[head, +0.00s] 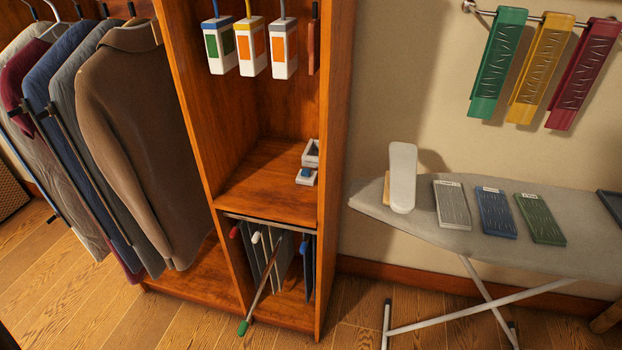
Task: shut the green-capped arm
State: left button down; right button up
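The green-capped arm (262,288) is a thin rod in the lower compartment of the wooden closet unit. It sticks out toward the front, past the compartment's front edge, and its green cap (243,328) is at the near end over the floor. A red-capped arm (234,231), a white-capped arm (256,237) and a blue-capped arm (304,243) sit farther back under the rail (270,223), with dark trousers or cloth hanging among them. Neither of my grippers is in the head view.
Hanging clothes (130,130) fill the left side. An ironing board (420,225) with an iron (402,175) and several flat packs stands at the right, its legs near the unit. The wooden floor (180,325) in front of the unit looks clear.

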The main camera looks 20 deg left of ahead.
aim_at(242, 330)
jog(key=u, duration=1.15)
